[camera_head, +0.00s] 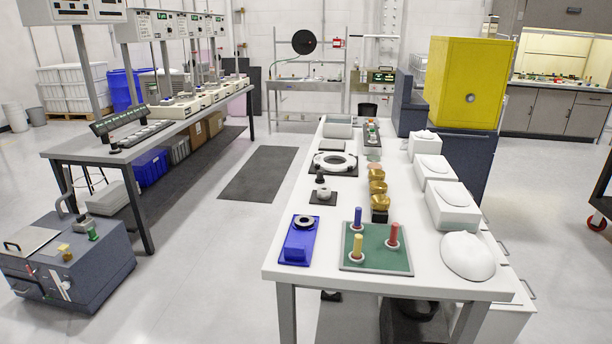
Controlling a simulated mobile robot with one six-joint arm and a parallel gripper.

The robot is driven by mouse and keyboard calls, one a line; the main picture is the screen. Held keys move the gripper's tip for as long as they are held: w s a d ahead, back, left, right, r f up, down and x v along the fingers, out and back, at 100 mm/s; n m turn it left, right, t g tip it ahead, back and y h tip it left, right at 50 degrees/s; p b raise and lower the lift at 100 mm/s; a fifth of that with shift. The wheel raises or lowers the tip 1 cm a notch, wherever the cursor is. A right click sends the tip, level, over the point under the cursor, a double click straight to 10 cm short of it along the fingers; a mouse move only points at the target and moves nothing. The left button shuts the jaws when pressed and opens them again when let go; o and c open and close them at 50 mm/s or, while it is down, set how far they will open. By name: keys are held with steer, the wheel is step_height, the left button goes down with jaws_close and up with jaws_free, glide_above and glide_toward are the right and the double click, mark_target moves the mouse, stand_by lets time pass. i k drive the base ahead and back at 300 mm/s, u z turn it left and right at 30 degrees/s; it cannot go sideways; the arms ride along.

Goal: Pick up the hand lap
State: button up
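Which object is the hand lap I cannot tell for sure. A small black knob-shaped piece (320,178) stands near the left edge of the white table (350,285), beside a grey disc (323,194) on a dark square plate. A larger white ring (334,162) lies on a dark mat behind it. A blue block (297,243) with a black ring (304,221) on its top is at the front left of the table. My gripper is not in view.
A green board (372,262) with blue, yellow and red pegs is at the table's front. Gold pieces (377,188) stand in a row mid-table. White boxes (455,206) and a white dome (467,256) line the right edge. Open floor (210,260) lies left, before a long workbench (155,138).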

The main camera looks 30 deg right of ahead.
mark_target(319, 180)
steer(key=u, duration=0.6)
steer(key=i, duration=0.7)
steer(key=u, duration=0.35)
steer(key=i, duration=1.2)
